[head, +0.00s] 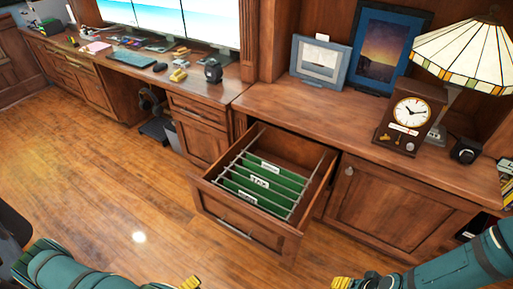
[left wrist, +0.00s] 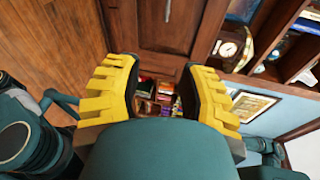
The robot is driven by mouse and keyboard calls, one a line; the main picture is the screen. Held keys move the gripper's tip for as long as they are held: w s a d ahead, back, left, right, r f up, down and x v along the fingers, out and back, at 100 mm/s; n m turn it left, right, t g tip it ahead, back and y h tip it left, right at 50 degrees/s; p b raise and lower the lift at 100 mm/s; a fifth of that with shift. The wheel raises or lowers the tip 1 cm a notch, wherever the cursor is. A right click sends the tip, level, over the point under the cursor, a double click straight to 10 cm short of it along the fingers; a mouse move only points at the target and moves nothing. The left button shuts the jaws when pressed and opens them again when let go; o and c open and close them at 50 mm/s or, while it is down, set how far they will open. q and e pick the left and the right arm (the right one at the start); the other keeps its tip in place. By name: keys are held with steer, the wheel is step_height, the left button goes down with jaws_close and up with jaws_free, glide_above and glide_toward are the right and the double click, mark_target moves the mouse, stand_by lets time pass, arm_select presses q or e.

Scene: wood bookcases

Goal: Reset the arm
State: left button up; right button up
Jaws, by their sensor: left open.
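My left arm comes in at the lower left of the head view. Only a yellow tip of my left gripper (head: 190,283) shows at the bottom edge. In the left wrist view the yellow fingers of my left gripper (left wrist: 160,88) stand apart with nothing between them. My right arm comes in from the lower right of the head view. A small yellow part of my right gripper (head: 341,283) shows at the bottom edge, and its jaws are cut off by the frame. Both grippers appear apart from the furniture.
An open drawer (head: 245,228) with green hanging folders (head: 262,184) juts out from the wood cabinet. A clock (head: 410,117), a lamp (head: 465,55) and framed pictures (head: 320,60) stand on the counter (head: 290,105). The wood floor (head: 100,170) at the left is clear.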

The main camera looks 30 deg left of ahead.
arm_select(q)
steer(key=w+d+r+m+g+h, duration=0.25)
steer(key=d+m+g, duration=0.6)
steer(key=m, duration=0.65)
steer(key=w+d+r+m+g+h, duration=0.1)
steer(key=d+r+m+g+h, duration=0.3)
steer(key=d+m+g, duration=0.8)
steer(key=w+d+r+m+t+y, duration=0.1)
steer(key=w+r+m+t+y, duration=0.2)
steer(key=w+m, duration=0.3)
steer(key=w+d+r+m+t+y, duration=0.1)
steer(key=w+r+m+t+y, duration=0.2)
steer(key=m, duration=1.3)
steer(key=w+r, duration=0.1)
steer(key=w, duration=0.2)
steer(key=shift+r+t, duration=0.35)
steer(key=shift+r, duration=0.05)
steer(key=shift+a+y, duration=0.1)
steer(key=shift+y, duration=0.15)
